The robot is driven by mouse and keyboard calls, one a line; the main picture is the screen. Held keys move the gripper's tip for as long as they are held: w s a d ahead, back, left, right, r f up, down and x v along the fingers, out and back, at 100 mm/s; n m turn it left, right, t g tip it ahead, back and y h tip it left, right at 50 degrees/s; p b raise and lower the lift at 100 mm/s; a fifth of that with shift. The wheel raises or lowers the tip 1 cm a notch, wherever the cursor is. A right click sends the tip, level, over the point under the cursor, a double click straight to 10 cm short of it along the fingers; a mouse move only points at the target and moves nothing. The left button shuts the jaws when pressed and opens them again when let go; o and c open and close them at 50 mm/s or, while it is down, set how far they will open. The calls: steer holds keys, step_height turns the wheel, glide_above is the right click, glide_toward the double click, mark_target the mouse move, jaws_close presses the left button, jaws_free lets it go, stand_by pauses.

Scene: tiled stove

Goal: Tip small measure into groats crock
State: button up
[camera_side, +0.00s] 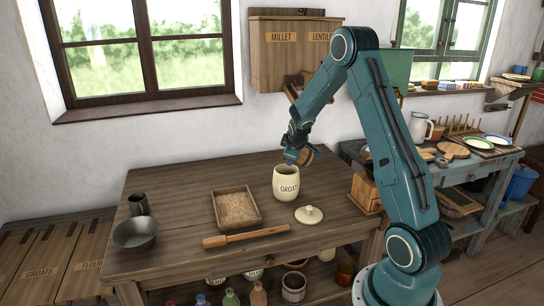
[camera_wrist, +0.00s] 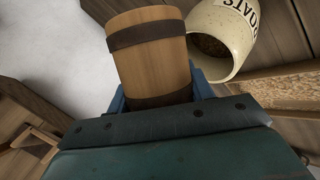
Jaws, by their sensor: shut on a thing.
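The groats crock (camera_side: 286,187) is cream, labelled GROATS, and stands upright and open on the wooden table. Its lid (camera_side: 309,215) lies on the table beside it. My gripper (camera_side: 297,154) is shut on the small measure (camera_side: 305,156), a wooden cup with dark bands, just above the crock's mouth. In the wrist view the measure (camera_wrist: 152,50) sits between the blue fingers, and the crock (camera_wrist: 222,38) is to its right with dark brown grain inside. The measure looks tilted in the side view. Its contents are hidden, and no falling grain shows.
A shallow wooden tray of grain (camera_side: 237,207) lies left of the crock, with a wooden rolling pin (camera_side: 245,237) in front. A metal bowl (camera_side: 136,233) and dark cup (camera_side: 138,204) stand at the left. A wooden box (camera_side: 366,192) is right of the crock. The MILLET and LENTILS bins (camera_side: 289,52) hang behind.

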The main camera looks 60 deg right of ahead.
steer(key=t, duration=0.1)
steer(key=r+m+t+y, duration=0.1)
steer(key=shift+s+r+m+t, duration=0.1)
steer(key=shift+s+m+t, duration=0.05)
steer(key=shift+m+t, duration=0.2)
steer(key=shift+r+m+t+y, duration=0.2)
steer(key=shift+m+t+y, duration=0.35)
steer(key=shift+t, duration=0.4)
steer(key=shift+w+a+m+t+y, duration=0.2)
steer(key=shift+m+t, duration=0.25)
steer(key=shift+t, duration=0.45)
steer(key=shift+w+d+m+t+y, duration=0.1)
steer(key=shift+m+t+y, duration=0.25)
steer(key=shift+t, duration=0.55)
steer(key=shift+r, duration=0.15)
steer(key=shift+r, duration=2.9)
steer(key=shift+w+a, duration=0.1)
